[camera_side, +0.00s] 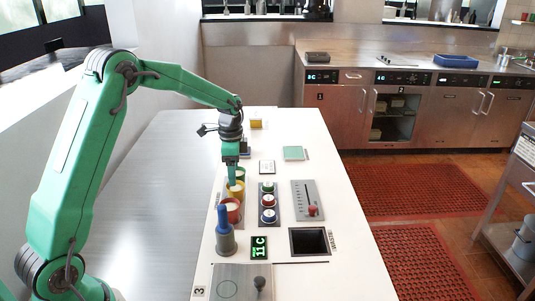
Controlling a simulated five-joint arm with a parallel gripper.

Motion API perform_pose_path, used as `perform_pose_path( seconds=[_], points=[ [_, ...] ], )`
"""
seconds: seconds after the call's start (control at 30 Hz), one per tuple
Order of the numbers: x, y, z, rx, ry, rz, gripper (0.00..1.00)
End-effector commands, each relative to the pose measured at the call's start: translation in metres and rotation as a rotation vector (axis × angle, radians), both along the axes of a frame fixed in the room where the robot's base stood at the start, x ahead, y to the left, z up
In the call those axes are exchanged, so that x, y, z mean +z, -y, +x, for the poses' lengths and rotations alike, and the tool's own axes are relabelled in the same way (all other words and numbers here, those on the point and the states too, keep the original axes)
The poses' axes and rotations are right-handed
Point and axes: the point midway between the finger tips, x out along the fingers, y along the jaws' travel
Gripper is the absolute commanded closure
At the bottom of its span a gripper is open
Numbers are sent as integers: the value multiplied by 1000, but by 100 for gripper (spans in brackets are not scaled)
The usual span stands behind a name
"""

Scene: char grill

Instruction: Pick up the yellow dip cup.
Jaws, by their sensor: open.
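The yellow dip cup (237,191) stands upright on the white counter, in a row of cups near the counter's left side. A red cup (231,214) stands just in front of it, and part of a green cup (241,173) shows just behind it. My gripper (232,183) points down at the yellow cup's back left rim. It is open, and its fingertips overlap the cup in this view. I cannot tell whether they touch it. The fingers hide part of the yellow and green cups.
A panel of round buttons (268,203), a slider panel (307,200), a green display (259,248) and a dark square opening (309,241) lie to the right.

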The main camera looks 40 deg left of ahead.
Motion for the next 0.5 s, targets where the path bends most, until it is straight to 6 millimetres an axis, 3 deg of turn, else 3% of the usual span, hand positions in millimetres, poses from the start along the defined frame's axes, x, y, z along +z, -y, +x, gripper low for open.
perform_pose_path(
  seconds=[0.27, 0.5],
  points=[
    [-6, 0, 0, 0, -1, 0, 30],
    [-31, 0, 3, 0, -4, -1, 30]
  ],
)
